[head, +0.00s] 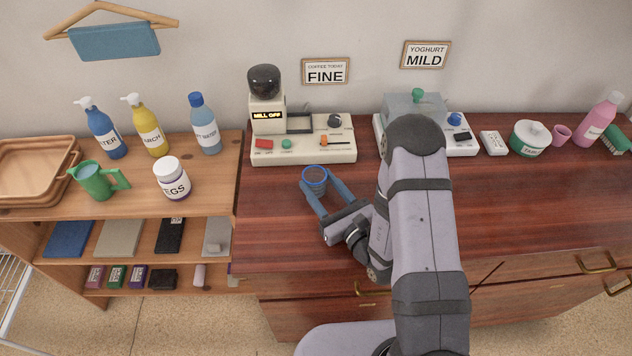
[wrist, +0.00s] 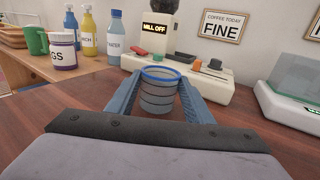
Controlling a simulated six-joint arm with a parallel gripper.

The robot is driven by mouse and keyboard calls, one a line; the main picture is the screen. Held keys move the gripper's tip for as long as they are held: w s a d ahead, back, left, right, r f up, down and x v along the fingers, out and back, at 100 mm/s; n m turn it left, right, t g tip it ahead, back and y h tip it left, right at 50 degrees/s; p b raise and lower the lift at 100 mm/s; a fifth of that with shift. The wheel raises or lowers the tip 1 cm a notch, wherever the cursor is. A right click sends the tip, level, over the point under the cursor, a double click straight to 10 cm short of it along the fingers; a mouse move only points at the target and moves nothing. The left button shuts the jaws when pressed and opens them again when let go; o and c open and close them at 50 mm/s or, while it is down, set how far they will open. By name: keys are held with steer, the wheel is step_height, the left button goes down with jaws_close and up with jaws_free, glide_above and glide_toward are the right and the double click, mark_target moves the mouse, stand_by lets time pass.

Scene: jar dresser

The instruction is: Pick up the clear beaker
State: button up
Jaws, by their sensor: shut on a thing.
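The clear beaker (head: 314,180) has a blue rim and is see-through, with faint bands around its wall. It is upright at the left part of the dark red-brown dresser top (head: 270,215), in front of the coffee mill. In the wrist view the beaker (wrist: 158,95) sits between the two blue fingers. My gripper (head: 322,190) is shut on the beaker, one finger on each side. I cannot tell whether the beaker's base touches the dresser top.
The coffee mill (head: 300,148), reading "MILL OFF", stands close behind the beaker. A yoghurt machine (head: 460,140) stands to the right, partly behind my arm. A jar (head: 172,180), a green jug (head: 93,181) and several bottles stand on the left shelf. The dresser's front left is clear.

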steer(key=shift+r, duration=0.2)
step_height(320, 180, up, 8)
steer(key=shift+r, duration=0.1)
steer(key=shift+r+p, duration=0.75)
steer(key=shift+p, duration=0.3)
